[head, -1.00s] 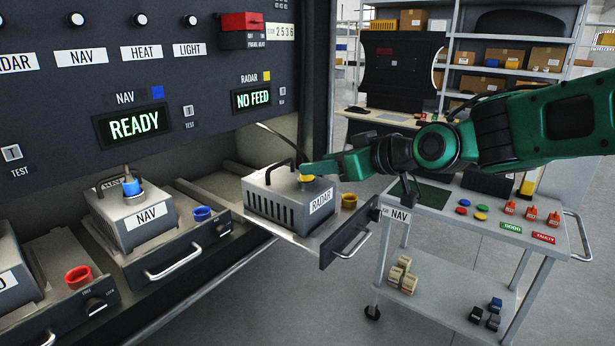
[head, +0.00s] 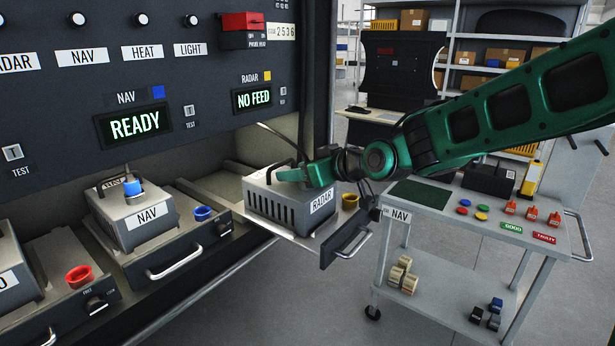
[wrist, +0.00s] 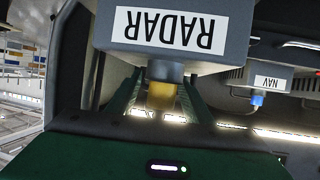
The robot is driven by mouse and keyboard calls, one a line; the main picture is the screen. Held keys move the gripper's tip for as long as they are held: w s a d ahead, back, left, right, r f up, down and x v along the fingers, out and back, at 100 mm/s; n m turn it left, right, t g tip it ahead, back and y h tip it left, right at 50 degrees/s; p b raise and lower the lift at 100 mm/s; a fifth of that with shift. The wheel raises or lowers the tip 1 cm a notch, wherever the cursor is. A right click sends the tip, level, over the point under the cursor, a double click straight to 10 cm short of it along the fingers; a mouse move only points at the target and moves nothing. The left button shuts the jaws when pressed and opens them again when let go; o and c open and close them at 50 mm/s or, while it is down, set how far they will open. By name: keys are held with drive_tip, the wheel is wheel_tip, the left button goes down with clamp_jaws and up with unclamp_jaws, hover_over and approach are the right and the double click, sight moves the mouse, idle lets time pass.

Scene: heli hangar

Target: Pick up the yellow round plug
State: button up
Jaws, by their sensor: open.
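The yellow round plug (wrist: 161,96) shows in the wrist view, blurred, on the top of the box labelled RADAR (wrist: 180,50), which appears upside down there. My gripper (wrist: 158,100) is open, with one green finger on each side of the plug. I cannot tell whether either finger touches it. In the head view the RADAR box (head: 285,208) sits on a pulled-out drawer. My gripper (head: 292,174) lies low over the top of the box there and hides the plug.
A yellow cup-like socket (head: 350,201) stands on the drawer beside the box. The NAV box (head: 135,218) with a blue plug (head: 132,187) is at left. A cart (head: 400,262) with small parts stands at right. The console panel (head: 60,110) rises behind the drawers.

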drive_tip(key=c, duration=1.2)
drive_tip(key=shift+o, duration=0.2)
drive_tip(key=shift+r, duration=0.1)
